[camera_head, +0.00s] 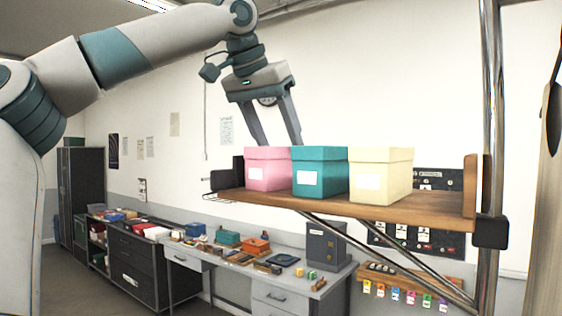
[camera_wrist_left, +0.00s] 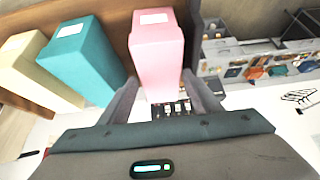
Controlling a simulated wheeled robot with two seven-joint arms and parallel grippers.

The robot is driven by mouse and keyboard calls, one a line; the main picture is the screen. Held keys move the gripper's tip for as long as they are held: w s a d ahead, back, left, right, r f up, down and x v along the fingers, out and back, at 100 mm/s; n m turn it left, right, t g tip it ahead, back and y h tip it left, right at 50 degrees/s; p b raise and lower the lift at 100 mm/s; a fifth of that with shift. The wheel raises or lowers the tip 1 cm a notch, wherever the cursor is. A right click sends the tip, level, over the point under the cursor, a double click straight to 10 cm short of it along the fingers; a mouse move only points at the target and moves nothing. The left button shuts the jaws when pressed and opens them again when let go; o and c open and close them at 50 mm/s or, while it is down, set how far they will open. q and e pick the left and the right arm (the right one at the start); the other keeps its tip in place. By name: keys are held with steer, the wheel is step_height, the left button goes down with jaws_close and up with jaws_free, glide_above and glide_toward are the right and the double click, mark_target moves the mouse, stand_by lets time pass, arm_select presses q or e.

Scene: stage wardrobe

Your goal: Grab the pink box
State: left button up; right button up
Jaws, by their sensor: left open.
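The pink box (camera_head: 267,170) stands at the left of a row of three lidded boxes on a wooden shelf, with a white label on its front. My left gripper (camera_head: 277,142) reaches down at the back of the pink box, its fingertips hidden behind the boxes in the head view. In the left wrist view the open fingers (camera_wrist_left: 160,80) lie on either side of the near end of the pink box (camera_wrist_left: 157,55). A gap to each side is narrow, and contact is unclear. My right gripper is not in view.
A teal box (camera_head: 320,173) stands right beside the pink box, then a cream box (camera_head: 381,175). The wooden shelf (camera_head: 440,204) has a dark bracket at its left end and a metal pole (camera_head: 490,120) at its right. A cluttered desk (camera_head: 260,262) stands below.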

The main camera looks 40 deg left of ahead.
arm_select(q)
steer(key=shift+x, duration=1.1)
steer(key=c, duration=0.9)
